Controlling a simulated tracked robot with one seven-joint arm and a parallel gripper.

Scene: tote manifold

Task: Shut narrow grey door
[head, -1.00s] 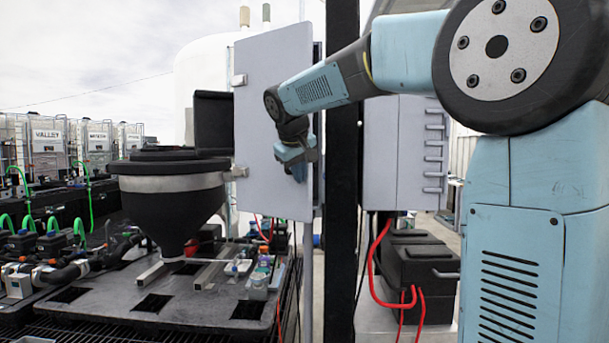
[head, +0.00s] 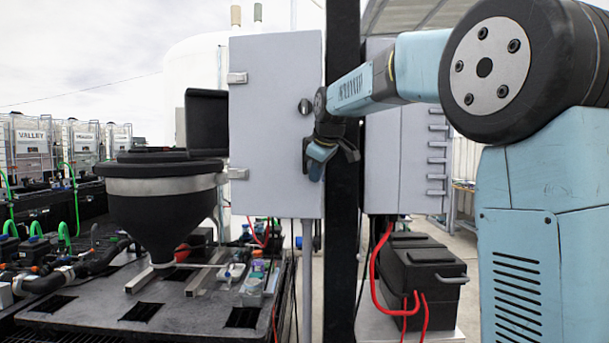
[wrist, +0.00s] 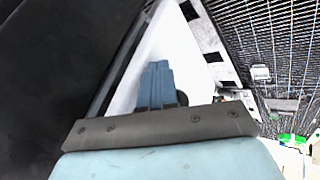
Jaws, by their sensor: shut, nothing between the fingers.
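The narrow grey door (head: 265,120) is the front of a tall grey cabinet in the head view, hinged on its left side. It faces me almost squarely and looks flush with the cabinet; I cannot tell whether a slight gap remains. A dark round knob (head: 305,106) is near its right edge. My gripper (head: 316,168) is at the door's right edge, below the knob, pointing down. Its fingers are shut with nothing between them. In the wrist view the shut fingers (wrist: 157,85) lie before a pale surface, likely the door; contact is unclear.
A black post (head: 343,230) stands just right of the door, close to my gripper. A second grey cabinet (head: 395,150) is behind it. A black hopper (head: 165,205) stands left of the door, above a dark platform. A black box (head: 422,270) with red cables is lower right.

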